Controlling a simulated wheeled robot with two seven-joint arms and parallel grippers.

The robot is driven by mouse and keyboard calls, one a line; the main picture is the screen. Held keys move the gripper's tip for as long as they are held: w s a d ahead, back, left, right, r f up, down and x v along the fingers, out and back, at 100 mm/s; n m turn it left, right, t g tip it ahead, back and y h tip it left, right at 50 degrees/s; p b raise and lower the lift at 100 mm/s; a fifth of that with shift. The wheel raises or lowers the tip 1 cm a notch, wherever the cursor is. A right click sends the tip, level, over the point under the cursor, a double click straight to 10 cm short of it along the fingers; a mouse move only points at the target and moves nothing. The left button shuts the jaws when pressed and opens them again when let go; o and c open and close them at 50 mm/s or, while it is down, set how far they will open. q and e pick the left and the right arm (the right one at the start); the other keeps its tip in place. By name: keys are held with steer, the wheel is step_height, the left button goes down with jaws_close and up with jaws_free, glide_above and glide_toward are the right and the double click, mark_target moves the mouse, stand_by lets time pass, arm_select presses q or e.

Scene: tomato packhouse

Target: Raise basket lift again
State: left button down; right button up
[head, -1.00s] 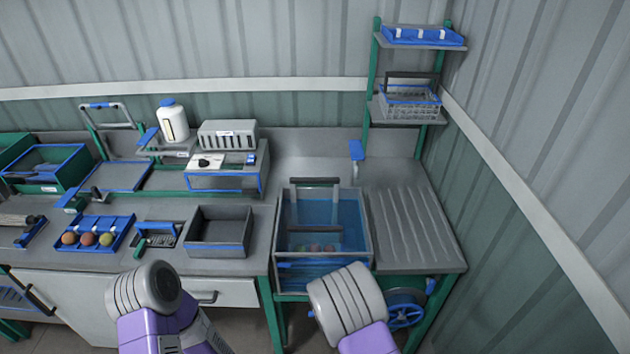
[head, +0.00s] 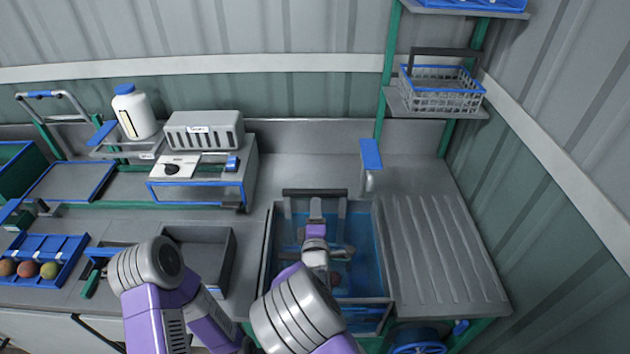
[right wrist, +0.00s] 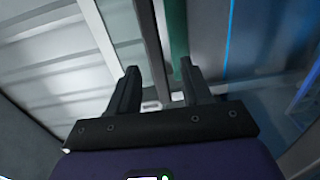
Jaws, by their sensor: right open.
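The basket lift's dark handle bar (head: 296,192) spans the back of the clear wash tank (head: 388,282), which holds blue water. My right gripper (head: 316,204) is at the bar, over the back of the tank. In the right wrist view, my right gripper (right wrist: 160,80) is open, its two dark fingers apart. A dark bar (right wrist: 152,45) runs into the space in front of them; I cannot tell whether it lies between them. My left gripper is out of sight.
A ribbed drainboard (head: 440,250) lies clear right of the tank. A blue-topped tap (head: 370,155) stands behind it. A wire basket (head: 445,92) sits on a wall shelf. A grey bin (head: 228,258) stands left of the tank. A blue handwheel (head: 418,342) is below right.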

mark_target(315, 196)
steer(key=shift+w+a+r, duration=0.1)
steer(key=shift+w+r, duration=0.2)
steer(key=shift+w, duration=0.2)
steer(key=shift+w+b, duration=0.3)
steer(key=shift+w, duration=2.85)
jaws_close()
